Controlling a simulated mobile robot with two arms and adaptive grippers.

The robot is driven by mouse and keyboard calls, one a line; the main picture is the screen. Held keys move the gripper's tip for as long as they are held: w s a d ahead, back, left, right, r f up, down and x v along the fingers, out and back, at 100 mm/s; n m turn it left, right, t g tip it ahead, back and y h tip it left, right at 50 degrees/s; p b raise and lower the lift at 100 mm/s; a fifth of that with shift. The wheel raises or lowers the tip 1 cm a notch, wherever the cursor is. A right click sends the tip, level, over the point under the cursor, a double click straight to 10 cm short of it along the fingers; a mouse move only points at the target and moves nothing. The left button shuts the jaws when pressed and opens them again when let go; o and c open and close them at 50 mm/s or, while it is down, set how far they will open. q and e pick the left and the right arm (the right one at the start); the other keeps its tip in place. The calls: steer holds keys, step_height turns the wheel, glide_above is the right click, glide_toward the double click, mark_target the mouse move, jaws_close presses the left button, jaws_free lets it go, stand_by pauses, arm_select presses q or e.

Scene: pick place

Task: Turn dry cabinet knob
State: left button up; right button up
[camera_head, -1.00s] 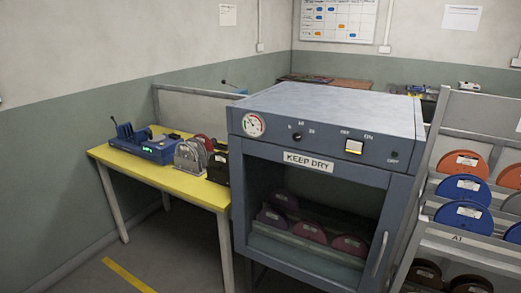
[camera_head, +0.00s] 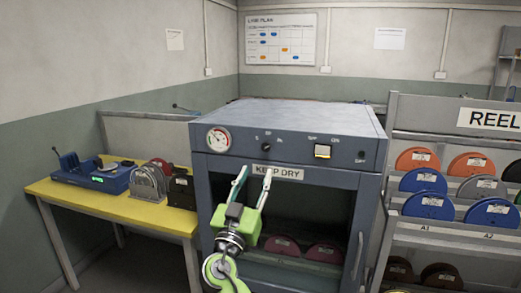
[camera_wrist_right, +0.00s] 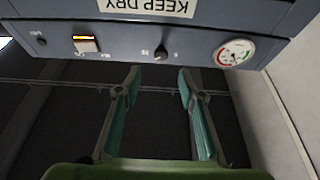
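The dry cabinet (camera_head: 300,119) is blue-grey with a control panel along its front top edge. Its dark knob (camera_head: 267,147) sits on the panel between a round gauge and a lit yellow switch. My right gripper (camera_head: 255,172) is open and empty, below the knob and in front of the "KEEP DRY" label. In the right wrist view, which looks upside down, the knob (camera_wrist_right: 162,50) is just beyond the gap between the two open fingertips (camera_wrist_right: 158,76). The fingers appear apart from it. My left gripper is not in view.
The panel also carries the gauge (camera_head: 218,139), the lit switch (camera_head: 322,151) and a smaller dark control (camera_head: 362,157). A yellow table (camera_head: 110,209) with devices stands left. A reel rack (camera_head: 455,150) stands close on the right. Dark reddish reels (camera_head: 324,253) lie inside the cabinet.

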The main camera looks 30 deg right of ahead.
mark_target(265, 150)
steer(key=p+x, duration=0.3)
steer(key=x, duration=0.6)
steer(key=shift+w+d+r, duration=0.1)
steer(key=shift+w+d, duration=0.1)
steer(key=shift+w, duration=0.1)
steer(key=shift+w+d+r+p, duration=0.1)
steer(key=shift+w+d+p, duration=0.2)
steer(key=shift+d, duration=0.05)
jaws_close()
